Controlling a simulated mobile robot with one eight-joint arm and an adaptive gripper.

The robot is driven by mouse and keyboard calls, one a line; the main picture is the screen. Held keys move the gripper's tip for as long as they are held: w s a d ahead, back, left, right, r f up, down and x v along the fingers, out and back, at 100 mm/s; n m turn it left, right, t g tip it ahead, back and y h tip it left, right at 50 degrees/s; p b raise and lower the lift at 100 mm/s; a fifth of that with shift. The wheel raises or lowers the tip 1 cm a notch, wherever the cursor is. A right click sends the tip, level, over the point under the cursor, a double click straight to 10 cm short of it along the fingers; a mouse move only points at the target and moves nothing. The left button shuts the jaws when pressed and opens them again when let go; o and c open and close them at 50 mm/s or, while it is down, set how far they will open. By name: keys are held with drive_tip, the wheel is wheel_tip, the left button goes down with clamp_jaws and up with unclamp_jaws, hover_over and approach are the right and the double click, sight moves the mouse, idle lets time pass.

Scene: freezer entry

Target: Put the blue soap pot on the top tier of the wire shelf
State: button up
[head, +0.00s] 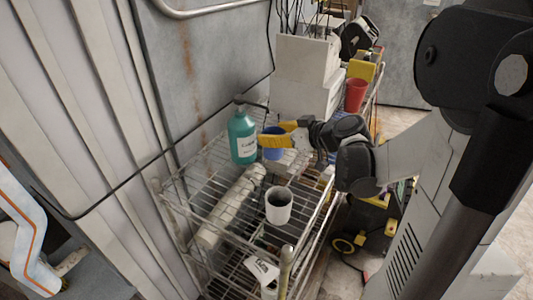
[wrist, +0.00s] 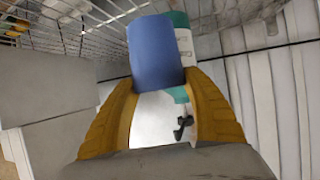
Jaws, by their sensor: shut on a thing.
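The blue soap pot (head: 272,152) is a small blue cylinder at the top tier of the wire shelf (head: 196,187), just right of a teal pump bottle. My gripper (head: 277,138) reaches in from the right with yellow fingers and is shut on the pot. In the wrist view the pot (wrist: 156,52) sits between the two yellow fingertips (wrist: 159,80), with the teal bottle (wrist: 183,40) partly behind it. The fingers hide part of the pot in the head view. I cannot tell whether its base touches the wires.
The teal bottle (head: 242,138) stands close left of the pot. A white cup (head: 279,206) and a long pale roll (head: 231,207) are nearer on the shelf. White boxes (head: 300,80) and a red cup (head: 356,95) stand behind. Bare wire shows at the left.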

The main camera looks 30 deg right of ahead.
drive_tip(key=shift+w+a+f, duration=0.45)
drive_tip(key=shift+a+f, duration=0.1)
drive_tip(key=shift+a, duration=0.15)
drive_tip(key=shift+f+b, duration=1.3)
drive_tip(key=shift+f, duration=0.65)
drive_tip(key=shift+f, duration=0.15)
drive_tip(key=o, duration=1.1)
drive_tip(key=shift+o, duration=0.2)
